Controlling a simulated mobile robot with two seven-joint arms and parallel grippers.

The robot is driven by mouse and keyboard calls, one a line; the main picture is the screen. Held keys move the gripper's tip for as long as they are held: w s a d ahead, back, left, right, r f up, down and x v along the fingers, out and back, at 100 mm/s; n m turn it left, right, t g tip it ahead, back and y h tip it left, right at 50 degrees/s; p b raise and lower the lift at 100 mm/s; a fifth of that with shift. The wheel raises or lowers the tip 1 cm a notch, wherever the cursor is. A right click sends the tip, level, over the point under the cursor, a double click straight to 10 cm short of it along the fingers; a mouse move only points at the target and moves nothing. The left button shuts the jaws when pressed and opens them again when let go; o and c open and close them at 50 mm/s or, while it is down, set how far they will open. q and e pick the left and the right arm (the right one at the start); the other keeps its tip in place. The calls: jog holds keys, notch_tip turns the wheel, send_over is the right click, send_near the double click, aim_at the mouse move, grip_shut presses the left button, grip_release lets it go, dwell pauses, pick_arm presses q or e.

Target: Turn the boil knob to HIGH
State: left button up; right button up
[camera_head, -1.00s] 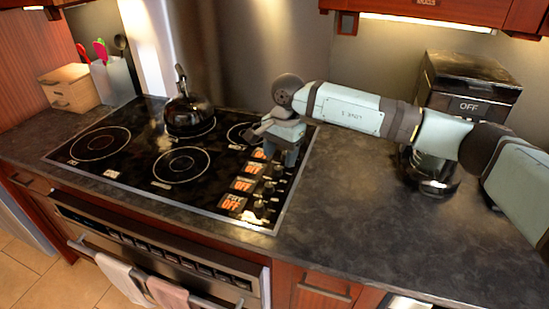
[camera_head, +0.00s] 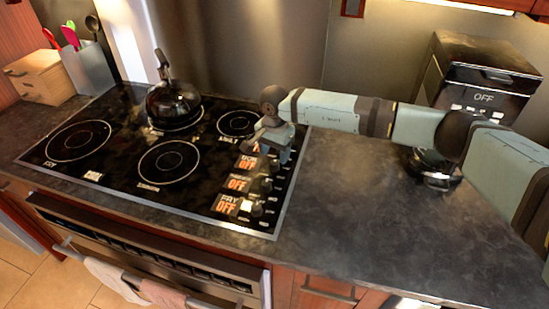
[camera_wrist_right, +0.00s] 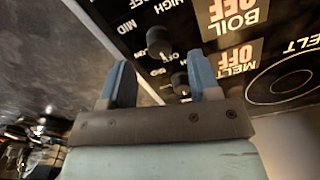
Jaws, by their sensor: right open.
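The boil knob (camera_wrist_right: 159,42) is a dark round knob in the right wrist view, beside the orange "BOIL OFF" label (camera_wrist_right: 235,20). "HIGH" and "MID" are printed near it. In the head view the same label (camera_head: 247,162) shows OFF. My right gripper (camera_wrist_right: 163,80) is open and empty. Its two blue fingers point toward the knob row, with the boil knob ahead of the gap and apart from them. The melt knob (camera_wrist_right: 180,80) appears nearer the right-hand finger. In the head view my right gripper (camera_head: 275,145) hangs over the back of the knob row. My left gripper is out of view.
The black cooktop (camera_head: 115,180) carries a dark kettle (camera_head: 174,103) on a back burner. The fry label (camera_head: 227,204) and warm label (camera_head: 237,183) also read OFF. A coffee machine (camera_head: 475,85) stands at right. The counter between is clear.

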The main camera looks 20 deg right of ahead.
aim_at(275, 162)
jog(key=shift+f, duration=1.65)
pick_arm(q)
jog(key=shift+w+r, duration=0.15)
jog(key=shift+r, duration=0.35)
pick_arm(e)
jog(key=c, duration=0.9)
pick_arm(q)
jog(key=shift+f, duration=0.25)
